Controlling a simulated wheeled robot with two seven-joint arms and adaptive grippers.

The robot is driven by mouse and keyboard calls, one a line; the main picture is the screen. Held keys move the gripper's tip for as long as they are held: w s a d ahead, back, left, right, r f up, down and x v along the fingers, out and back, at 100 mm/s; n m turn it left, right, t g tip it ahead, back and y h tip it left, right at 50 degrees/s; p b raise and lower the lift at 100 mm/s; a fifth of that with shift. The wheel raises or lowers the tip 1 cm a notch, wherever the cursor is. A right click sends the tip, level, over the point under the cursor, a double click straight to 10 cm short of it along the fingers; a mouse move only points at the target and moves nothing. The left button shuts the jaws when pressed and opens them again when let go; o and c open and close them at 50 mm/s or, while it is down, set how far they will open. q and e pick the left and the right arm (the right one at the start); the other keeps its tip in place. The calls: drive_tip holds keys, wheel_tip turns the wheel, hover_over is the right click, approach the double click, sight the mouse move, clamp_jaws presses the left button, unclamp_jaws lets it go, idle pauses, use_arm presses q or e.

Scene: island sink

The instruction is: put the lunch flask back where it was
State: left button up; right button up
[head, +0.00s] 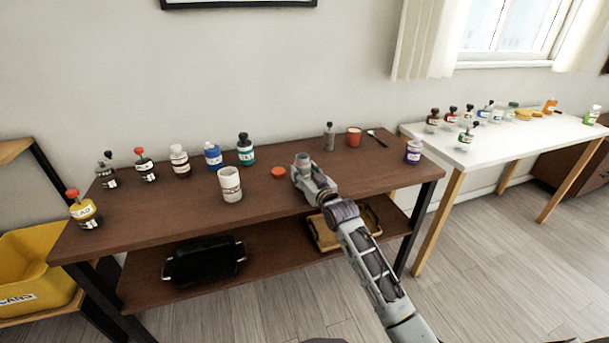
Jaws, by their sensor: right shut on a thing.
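My right gripper (305,177) reaches over the brown table from the front and is shut on a small container, which I take to be the lunch flask (302,159). Only its pale, pinkish round top shows above the fingers; the gripper hides its body. I cannot tell whether its base touches the table. A round orange lid-like piece (278,172) lies on the table just left of the gripper. My left gripper is not in view.
Left of it on the brown table (150,217) stand a white cup (230,184), a green bottle (246,150), a blue bottle (213,155) and several others. Behind right are a grey bottle (329,137) and a red cup (354,137). A purple-labelled jar (413,152) stands at the right end.

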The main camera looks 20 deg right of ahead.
idle(0.4)
drive_tip(key=o, duration=1.1)
drive_tip(key=shift+f, duration=0.1)
